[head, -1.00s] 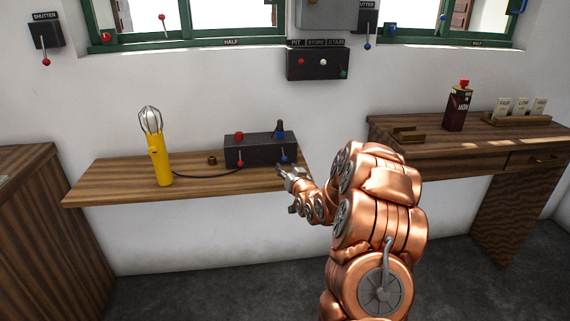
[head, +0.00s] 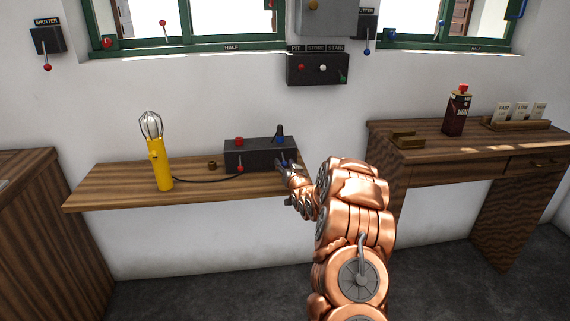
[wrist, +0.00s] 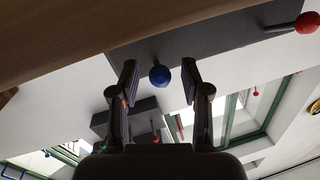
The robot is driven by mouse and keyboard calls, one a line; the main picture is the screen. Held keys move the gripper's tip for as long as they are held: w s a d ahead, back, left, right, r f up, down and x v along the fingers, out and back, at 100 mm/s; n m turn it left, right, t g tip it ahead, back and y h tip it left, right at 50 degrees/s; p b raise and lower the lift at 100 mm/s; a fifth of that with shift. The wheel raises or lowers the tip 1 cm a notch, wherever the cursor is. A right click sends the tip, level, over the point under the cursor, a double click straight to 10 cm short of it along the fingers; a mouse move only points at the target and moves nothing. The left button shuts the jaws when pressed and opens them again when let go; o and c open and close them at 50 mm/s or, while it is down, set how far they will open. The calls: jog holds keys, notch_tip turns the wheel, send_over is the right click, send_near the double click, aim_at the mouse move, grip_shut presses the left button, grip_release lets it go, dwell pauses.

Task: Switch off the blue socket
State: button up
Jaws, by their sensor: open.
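A dark socket box (head: 248,155) stands on the wooden shelf (head: 112,185) under the windows. On its top are a red socket (head: 239,141) at left and a dark blue plug-like piece (head: 279,134) at right. A red-knobbed lever (head: 240,168) and a blue-knobbed lever (head: 284,162) are on its front. My gripper (head: 283,168) is at the box's right front, by the blue lever. In the wrist view, my open gripper (wrist: 160,82) has a finger on each side of the blue knob (wrist: 159,75), with gaps.
A yellow lamp (head: 159,165) stands left on the shelf, its cable running to the box. A small brass piece (head: 212,165) lies between them. The right desk (head: 440,143) holds a dark bottle (head: 456,112) and cards (head: 520,112). A wall switch panel (head: 317,69) hangs above.

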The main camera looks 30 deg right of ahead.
jog(key=shift+w+d, duration=0.1)
jog(key=shift+w, duration=0.25)
jog(key=shift+c, duration=0.3)
grip_shut()
